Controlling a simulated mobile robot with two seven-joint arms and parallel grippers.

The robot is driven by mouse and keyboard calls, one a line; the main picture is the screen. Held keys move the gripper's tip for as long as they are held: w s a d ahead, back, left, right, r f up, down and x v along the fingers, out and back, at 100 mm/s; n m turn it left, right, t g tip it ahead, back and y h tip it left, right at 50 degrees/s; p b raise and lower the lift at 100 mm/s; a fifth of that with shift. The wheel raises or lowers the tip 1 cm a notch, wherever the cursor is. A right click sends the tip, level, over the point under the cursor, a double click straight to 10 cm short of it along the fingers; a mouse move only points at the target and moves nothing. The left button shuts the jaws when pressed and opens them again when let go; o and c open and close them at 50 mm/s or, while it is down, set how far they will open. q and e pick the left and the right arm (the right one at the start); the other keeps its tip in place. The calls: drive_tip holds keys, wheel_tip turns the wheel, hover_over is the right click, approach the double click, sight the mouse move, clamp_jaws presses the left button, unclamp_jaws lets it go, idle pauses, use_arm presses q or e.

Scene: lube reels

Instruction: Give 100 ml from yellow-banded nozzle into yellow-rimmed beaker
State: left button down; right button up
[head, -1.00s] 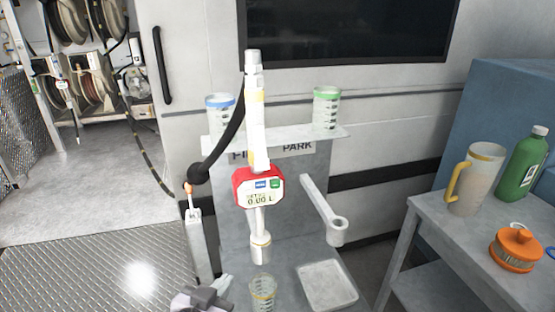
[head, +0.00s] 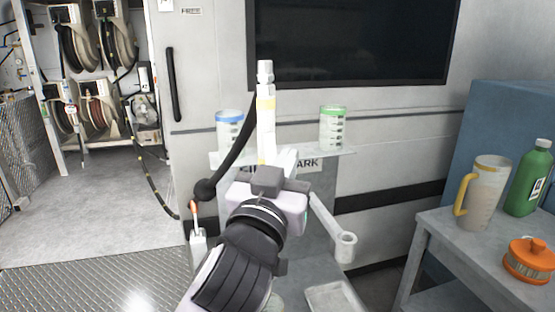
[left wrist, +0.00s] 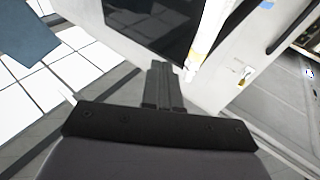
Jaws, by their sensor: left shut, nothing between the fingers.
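The white yellow-banded nozzle (head: 266,110) stands upright with its tip up, in front of the shelf; it also shows in the left wrist view (left wrist: 208,35), beyond the fingers. My left gripper (head: 282,172) is in front of its lower part and hides the red meter. The gripper's fingers (left wrist: 161,72) are together and empty; whether they touch the nozzle or meter I cannot tell. The beaker below is almost wholly hidden by my left arm; only a faint part (head: 276,302) may show, its rim colour unclear. My right gripper is not in view.
A blue-rimmed beaker (head: 229,122) and a green-rimmed beaker (head: 333,125) stand on the shelf (head: 343,150). A yellow-handled jug (head: 485,195), green bottle (head: 527,180) and orange-lidded container (head: 528,262) are on the side table.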

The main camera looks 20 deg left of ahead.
sight(270, 160)
use_arm(q)
drive_tip(key=shift+w+a, duration=0.1)
drive_tip(key=w+a+f+b, duration=0.2)
drive_tip(key=w+a+f, duration=0.1)
drive_tip(key=w, duration=0.3)
drive_tip(key=shift+w+a, duration=0.4)
drive_tip(key=shift+a, duration=0.35)
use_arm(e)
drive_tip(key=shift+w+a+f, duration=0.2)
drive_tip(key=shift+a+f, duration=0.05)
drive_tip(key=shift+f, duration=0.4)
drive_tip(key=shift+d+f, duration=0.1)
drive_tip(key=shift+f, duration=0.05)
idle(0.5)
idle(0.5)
use_arm(q)
drive_tip(key=shift+w+a+f, duration=0.1)
drive_tip(key=shift+w+a, duration=0.15)
drive_tip(key=shift+w, duration=0.05)
drive_tip(key=shift+w+a+f+b, duration=0.2)
drive_tip(key=shift+w+a+b, duration=0.1)
drive_tip(key=shift+w, duration=0.15)
idle(0.8)
idle(0.4)
